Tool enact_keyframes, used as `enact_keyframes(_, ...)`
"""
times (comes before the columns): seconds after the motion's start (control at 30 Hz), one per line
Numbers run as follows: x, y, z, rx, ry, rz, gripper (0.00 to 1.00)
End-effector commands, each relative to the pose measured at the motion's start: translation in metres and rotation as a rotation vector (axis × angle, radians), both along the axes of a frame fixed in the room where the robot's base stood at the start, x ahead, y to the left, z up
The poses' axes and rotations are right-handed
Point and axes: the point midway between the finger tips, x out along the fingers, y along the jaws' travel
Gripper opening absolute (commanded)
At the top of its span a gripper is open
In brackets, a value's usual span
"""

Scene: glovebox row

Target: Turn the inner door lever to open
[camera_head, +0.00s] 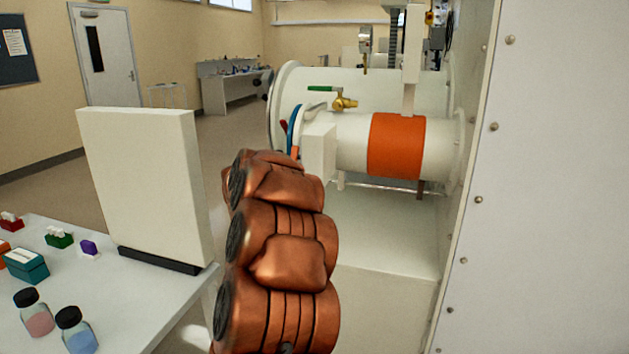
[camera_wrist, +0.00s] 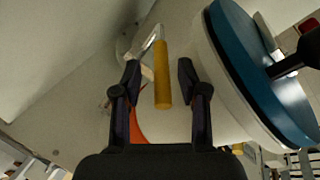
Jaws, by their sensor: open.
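A lever with a yellow grip (camera_wrist: 162,75) on a bent metal rod shows in the wrist view. My gripper (camera_wrist: 158,76) is open, with one finger on each side of the yellow grip. Gaps show between the grip and both fingers, so it does not look held. A blue round door (camera_wrist: 262,72) with a dark knob stands to the right of the fingers. Its blue edge (camera_head: 293,125) also shows in the head view, at the left end of the small white cylinder (camera_head: 350,142). In the head view my arm hides the gripper and the yellow grip.
A valve with a green handle (camera_head: 325,89) sits above the small cylinder, which has an orange band (camera_head: 397,145). A white wall panel (camera_head: 560,180) stands close on the right. A table (camera_head: 120,318) at left holds an upright white panel (camera_head: 145,185), bottles and small boxes.

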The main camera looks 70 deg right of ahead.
Motion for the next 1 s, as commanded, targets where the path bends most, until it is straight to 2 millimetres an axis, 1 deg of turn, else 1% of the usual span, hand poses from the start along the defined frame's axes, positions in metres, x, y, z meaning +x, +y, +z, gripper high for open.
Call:
enact_keyframes(0.03, 0.002, 0.007, 0.002, 0.0, -0.002, 0.003, 0.42)
enact_keyframes(0.2, 0.006, 0.027, 0.008, -0.001, -0.003, 0.001, 0.42)
enact_keyframes(0.4, 0.01, 0.046, 0.013, -0.002, -0.002, -0.001, 0.42)
enact_keyframes(0.5, 0.011, 0.052, 0.015, -0.002, -0.001, -0.002, 0.42)
enact_keyframes(0.7, 0.012, 0.056, 0.015, 0.0, -0.001, -0.002, 0.42)
enact_keyframes(1.0, 0.012, 0.056, 0.015, -0.001, 0.0, -0.002, 0.42)
